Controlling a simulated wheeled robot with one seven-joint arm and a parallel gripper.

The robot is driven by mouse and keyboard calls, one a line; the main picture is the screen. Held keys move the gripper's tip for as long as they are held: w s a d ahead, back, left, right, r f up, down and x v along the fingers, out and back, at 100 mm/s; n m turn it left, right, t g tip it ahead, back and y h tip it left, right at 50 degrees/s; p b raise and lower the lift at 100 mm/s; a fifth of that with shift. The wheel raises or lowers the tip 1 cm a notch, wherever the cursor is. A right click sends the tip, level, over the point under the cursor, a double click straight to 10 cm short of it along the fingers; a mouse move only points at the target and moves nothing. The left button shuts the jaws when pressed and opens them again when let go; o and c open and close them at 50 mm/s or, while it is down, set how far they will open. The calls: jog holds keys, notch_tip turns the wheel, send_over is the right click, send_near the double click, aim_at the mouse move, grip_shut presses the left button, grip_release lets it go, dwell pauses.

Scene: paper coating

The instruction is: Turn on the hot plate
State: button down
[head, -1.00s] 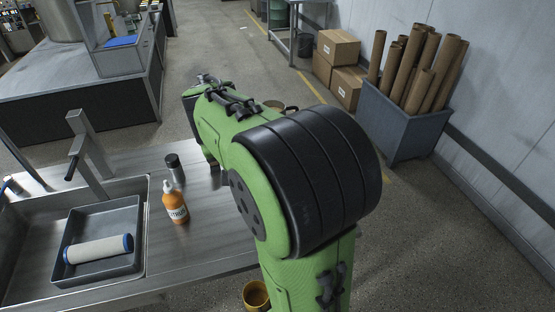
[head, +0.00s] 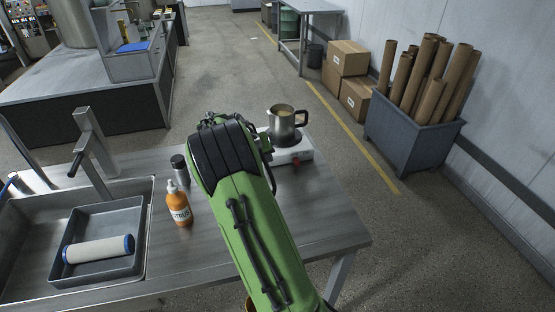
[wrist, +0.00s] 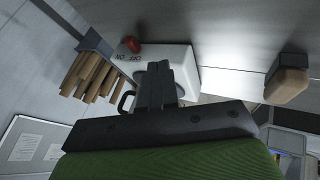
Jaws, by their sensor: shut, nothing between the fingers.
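The white hot plate (head: 306,151) stands near the far right part of the metal table in the head view, with a metal pitcher (head: 283,125) on it. Its red knob (head: 296,160) is on the side facing me. In the wrist view, the hot plate (wrist: 180,60) lies beyond my gripper (wrist: 160,70), whose fingers are shut and empty. The red knob (wrist: 131,44) with dark lettering beside it shows up and left of the fingertips, apart from them. The fingers hide part of the plate and pitcher. My arm hides most of the gripper in the head view.
An orange bottle (head: 179,206) and a dark-capped canister (head: 180,170) stand left of my arm. A sink with a grey tray (head: 64,277) and roller (head: 98,249) is at the left. The table (head: 325,220) is clear right of my arm. A bin of cardboard tubes (head: 405,140) stands beyond.

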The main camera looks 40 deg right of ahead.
aim_at(296, 162)
jog(key=b+x, duration=0.1)
jog(key=x, duration=0.7)
jog(key=d, duration=0.1)
jog(key=s+d, duration=0.1)
jog(key=d, duration=0.1)
jog(key=shift+s+d+f, duration=0.1)
jog(key=shift+s+f, duration=0.2)
jog(key=shift+s+d, duration=0.15)
jog(key=shift+d, duration=0.15)
jog(key=s+d, duration=0.2)
jog(key=d, duration=0.1)
jog(key=shift+d, duration=0.3)
jog(key=shift+r, duration=0.1)
